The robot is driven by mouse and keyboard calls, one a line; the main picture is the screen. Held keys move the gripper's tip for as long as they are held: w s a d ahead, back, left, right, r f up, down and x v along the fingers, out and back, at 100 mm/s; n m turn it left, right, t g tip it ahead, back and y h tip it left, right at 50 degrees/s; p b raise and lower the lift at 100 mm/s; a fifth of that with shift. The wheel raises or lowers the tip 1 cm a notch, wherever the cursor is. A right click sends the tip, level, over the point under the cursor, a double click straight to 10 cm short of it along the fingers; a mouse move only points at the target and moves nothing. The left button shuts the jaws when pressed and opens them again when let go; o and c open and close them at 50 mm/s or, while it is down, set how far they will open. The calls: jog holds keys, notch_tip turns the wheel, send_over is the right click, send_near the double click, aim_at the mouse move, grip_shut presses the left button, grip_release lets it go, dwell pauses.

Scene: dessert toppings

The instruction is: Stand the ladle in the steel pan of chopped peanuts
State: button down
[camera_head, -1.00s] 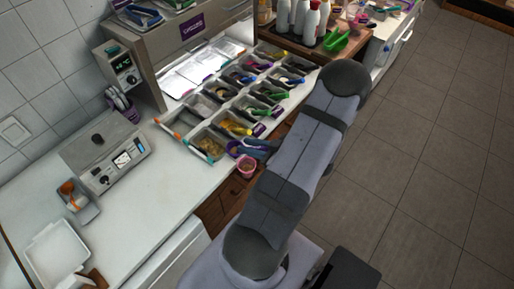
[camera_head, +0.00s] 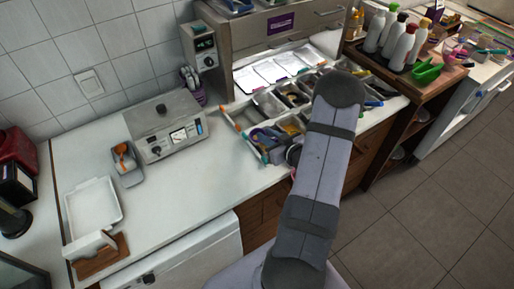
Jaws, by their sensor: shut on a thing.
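My gripper (camera_head: 275,140) is over the near end of the topping pans, partly hidden by my wrist. It is shut on a small purple-blue thing (camera_head: 261,136), which appears to be the ladle's handle. The ladle's bowl cannot be made out. The steel topping pans (camera_head: 267,104) stand in rows on the white counter, with coloured handles in and around them. My forearm covers many of them. I cannot tell which pan holds the chopped peanuts.
A grey container (camera_head: 128,176) with an orange-topped utensil stands left, near a control box (camera_head: 172,130). A white tray (camera_head: 93,207) lies front left. Bottles (camera_head: 399,40) and a green scoop (camera_head: 427,73) stand on the right-hand wooden shelf.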

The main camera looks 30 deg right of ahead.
jog(key=d+m+h, duration=0.1)
jog(key=d, duration=0.1)
jog(key=d+m+h, duration=0.1)
jog(key=d, duration=0.1)
jog(key=shift+s+f, duration=0.2)
jog(key=shift+f, duration=0.15)
notch_tip(320, 180, down, 7)
jog(key=b, duration=0.5)
jog(key=shift+b, duration=0.3)
jog(key=shift+a+f+b, duration=0.1)
jog(key=shift+f+b, duration=1.05)
jog(key=shift+b, duration=0.2)
dwell(2.2)
dwell(0.7)
jog(key=c, duration=1.1)
grip_release()
